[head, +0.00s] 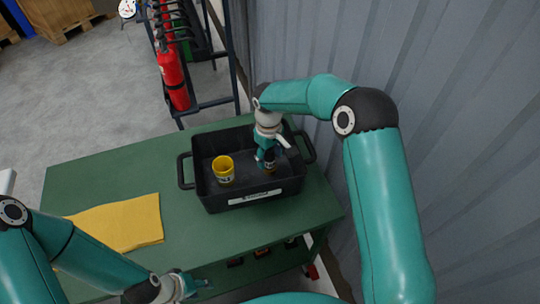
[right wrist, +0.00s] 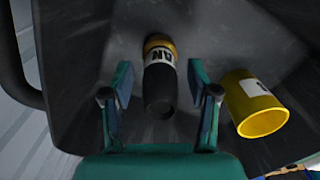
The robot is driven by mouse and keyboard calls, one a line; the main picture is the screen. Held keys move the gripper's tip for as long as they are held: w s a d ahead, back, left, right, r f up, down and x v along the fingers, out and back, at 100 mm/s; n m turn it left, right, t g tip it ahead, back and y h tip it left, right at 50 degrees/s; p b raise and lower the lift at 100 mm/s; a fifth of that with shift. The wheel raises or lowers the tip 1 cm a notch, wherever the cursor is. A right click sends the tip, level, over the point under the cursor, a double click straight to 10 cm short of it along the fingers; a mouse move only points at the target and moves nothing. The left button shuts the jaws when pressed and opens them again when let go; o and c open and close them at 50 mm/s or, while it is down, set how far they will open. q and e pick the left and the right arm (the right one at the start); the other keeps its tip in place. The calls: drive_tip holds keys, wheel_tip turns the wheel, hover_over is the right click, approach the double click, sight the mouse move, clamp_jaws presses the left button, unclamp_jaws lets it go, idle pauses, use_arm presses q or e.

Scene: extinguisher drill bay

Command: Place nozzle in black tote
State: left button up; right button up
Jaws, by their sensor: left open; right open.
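The black tote (head: 215,203) stands on the green table, with a white label on its front wall. The nozzle (right wrist: 159,75), black with a yellow band and white lettered label, lies inside the tote on its floor. My right gripper (head: 266,160) is down inside the tote, pointing downward. In the right wrist view its open fingers (right wrist: 160,100) are on either side of the nozzle, with gaps visible. In the head view the gripper mostly hides the nozzle. My left gripper (head: 198,284) is open and empty low in the picture, near the table's front edge.
A yellow cup-like piece (head: 223,169) stands in the tote left of my right gripper; it also shows in the right wrist view (right wrist: 250,104). A yellow cloth (head: 122,222) lies on the table's left. A corrugated wall (head: 440,90) is close on the right. A red extinguisher (head: 172,75) is behind.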

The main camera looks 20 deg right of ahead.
wheel_tip(320, 180, up, 13)
drive_tip(key=p, duration=0.8)
drive_tip(key=shift+w+a+r+p, duration=0.1)
drive_tip(key=shift+w+r+p, duration=0.05)
drive_tip(key=shift+p, duration=0.25)
